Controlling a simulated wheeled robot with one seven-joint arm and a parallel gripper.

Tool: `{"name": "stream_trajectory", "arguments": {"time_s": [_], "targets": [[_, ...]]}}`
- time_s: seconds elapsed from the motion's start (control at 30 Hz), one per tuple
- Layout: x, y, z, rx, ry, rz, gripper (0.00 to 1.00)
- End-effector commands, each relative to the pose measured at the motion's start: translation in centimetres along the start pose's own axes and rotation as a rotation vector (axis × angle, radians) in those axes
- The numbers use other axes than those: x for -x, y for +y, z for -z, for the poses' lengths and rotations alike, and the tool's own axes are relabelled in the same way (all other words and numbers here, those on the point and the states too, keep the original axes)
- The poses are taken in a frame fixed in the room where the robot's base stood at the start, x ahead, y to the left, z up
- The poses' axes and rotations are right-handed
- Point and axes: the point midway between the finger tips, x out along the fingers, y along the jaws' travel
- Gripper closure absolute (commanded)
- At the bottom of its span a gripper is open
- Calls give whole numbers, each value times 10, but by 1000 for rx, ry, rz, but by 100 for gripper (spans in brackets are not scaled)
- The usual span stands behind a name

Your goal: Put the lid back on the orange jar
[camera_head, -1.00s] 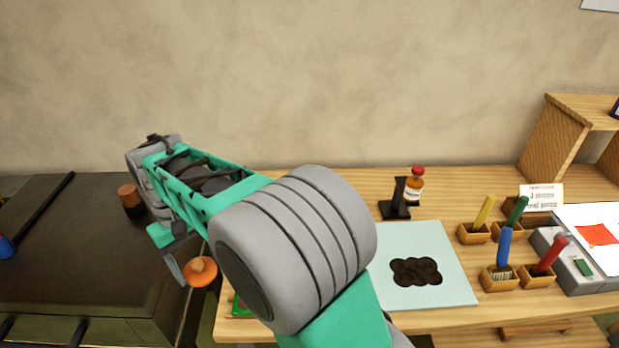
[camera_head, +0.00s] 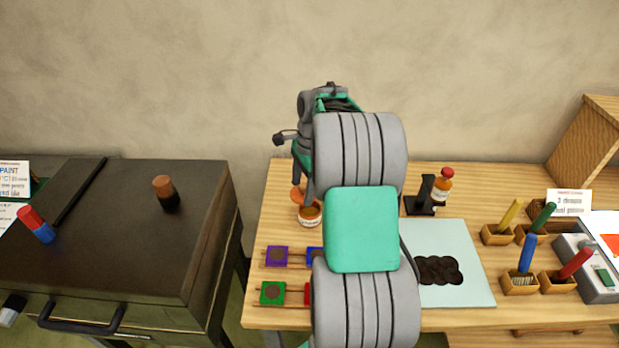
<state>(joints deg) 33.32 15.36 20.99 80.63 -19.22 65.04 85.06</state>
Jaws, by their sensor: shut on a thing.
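The orange jar (camera_head: 310,216) stands on the wooden table just left of my arm, with its round mouth facing up and a pale label on its front. The orange lid (camera_head: 297,196) shows as a small sliver just above and behind the jar's mouth, at its upper left. My gripper (camera_head: 302,184) is shut on the lid; its fingers are mostly hidden by my own wrist and arm. The lid looks apart from the jar's rim, but the exact gap cannot be told.
Square coloured pans, among them a purple one (camera_head: 277,257) and a green one (camera_head: 272,293), lie in front of the jar. A dark stand (camera_head: 421,198) with a red-capped bottle (camera_head: 443,187) is to the right. A dark cabinet (camera_head: 120,210) stands left, across a gap.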

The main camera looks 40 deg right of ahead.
Motion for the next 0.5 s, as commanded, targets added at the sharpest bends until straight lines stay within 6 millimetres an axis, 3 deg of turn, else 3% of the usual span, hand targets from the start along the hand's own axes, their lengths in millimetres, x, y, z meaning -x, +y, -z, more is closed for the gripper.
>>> {"name": "stream_trajectory", "arguments": {"time_s": [0.13, 0.5], "targets": [[1, -4, 23, -174, 0, 26, 71], [-26, -4, 28, -191, 1, 28, 71]]}}
